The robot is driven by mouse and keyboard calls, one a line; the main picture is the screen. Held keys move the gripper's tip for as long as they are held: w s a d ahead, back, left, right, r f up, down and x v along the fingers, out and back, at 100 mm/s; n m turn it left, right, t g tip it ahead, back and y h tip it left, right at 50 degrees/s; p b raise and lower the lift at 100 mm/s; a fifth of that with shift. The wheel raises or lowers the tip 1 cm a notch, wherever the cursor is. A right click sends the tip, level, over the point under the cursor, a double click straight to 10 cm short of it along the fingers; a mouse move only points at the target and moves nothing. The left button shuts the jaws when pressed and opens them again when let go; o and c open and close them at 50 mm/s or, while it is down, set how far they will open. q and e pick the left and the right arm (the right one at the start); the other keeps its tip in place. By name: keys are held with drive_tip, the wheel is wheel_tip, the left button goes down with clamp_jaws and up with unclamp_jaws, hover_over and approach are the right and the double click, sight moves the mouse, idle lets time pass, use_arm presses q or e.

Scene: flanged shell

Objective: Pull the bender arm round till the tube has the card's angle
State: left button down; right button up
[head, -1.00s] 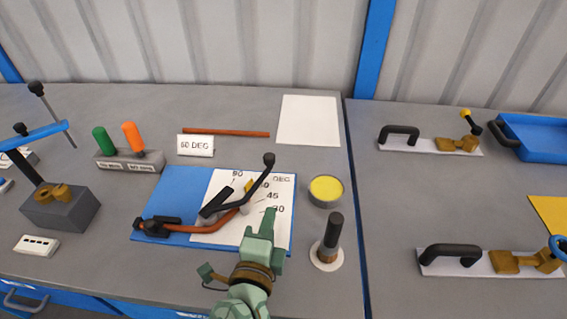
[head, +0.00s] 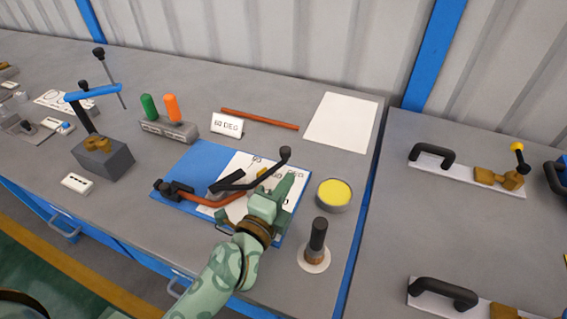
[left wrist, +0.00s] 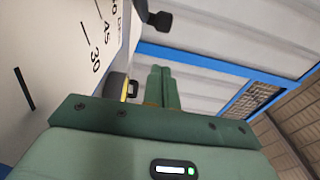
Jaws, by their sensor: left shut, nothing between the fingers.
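The bender is a blue plate (head: 190,165) with a white angle scale. Its black bender arm (head: 258,175) ends in a round knob (head: 286,152). The copper tube (head: 190,196) is clamped at the plate's left; its right part is mostly hidden behind my gripper. The card (head: 227,124) stands behind the plate and appears to read 60 DEG. My left gripper (head: 288,182) is shut and empty over the scale's right side, below the knob and apart from it. Its closed fingers (left wrist: 163,88) show in the left wrist view, with a black knob (left wrist: 159,21) beyond them. My right gripper is out of view.
A yellow-topped tin (head: 334,194) and a dark upright handle on a round base (head: 315,245) stand right of the plate. A loose copper rod (head: 260,119) and a white sheet (head: 341,120) lie behind. Green and orange handles (head: 160,108) stand at the back left.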

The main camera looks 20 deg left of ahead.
use_arm(q)
drive_tip(key=w, duration=0.2)
drive_tip(key=w+a, duration=0.1)
drive_tip(key=w, duration=0.1)
drive_tip(key=shift+a, duration=0.2)
drive_tip(key=shift+w+a, duration=0.4)
drive_tip(key=shift+w, duration=0.1)
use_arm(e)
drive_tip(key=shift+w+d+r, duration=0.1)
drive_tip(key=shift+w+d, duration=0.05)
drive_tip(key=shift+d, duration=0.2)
